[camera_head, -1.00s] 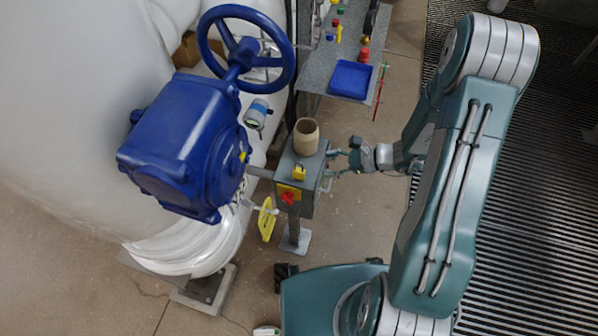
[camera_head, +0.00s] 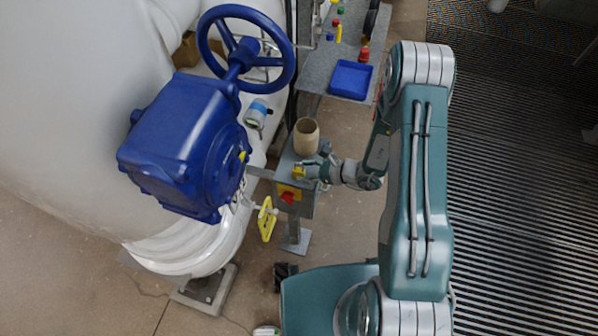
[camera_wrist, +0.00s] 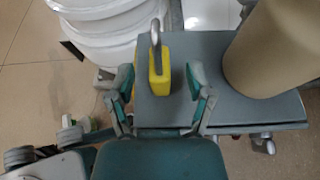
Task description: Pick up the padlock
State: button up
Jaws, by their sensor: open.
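The yellow padlock (camera_head: 299,172) with a grey shackle is on top of the grey box (camera_head: 283,168). In the wrist view the padlock (camera_wrist: 159,75) shows near the left part of the box top, its shackle pointing away from my gripper. My gripper (camera_head: 308,171) is at the box from the right. In the wrist view my gripper (camera_wrist: 160,85) is open, with one finger to the left of the padlock and one to the right. I cannot tell whether either finger touches it.
A tan cylindrical pot (camera_head: 306,137) stands on the box close to the right finger, and it fills the right of the wrist view (camera_wrist: 280,50). A yellow handwheel (camera_head: 267,219) and red switch (camera_head: 287,198) are at the box's front. A large blue valve (camera_head: 185,145) stands left.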

jog(key=shift+x, duration=1.05)
jog(key=shift+c, duration=0.3)
grip_shut()
jog(key=shift+r, duration=0.1)
notch_tip(320, 180, up, 10)
jog(key=shift+f, duration=0.1)
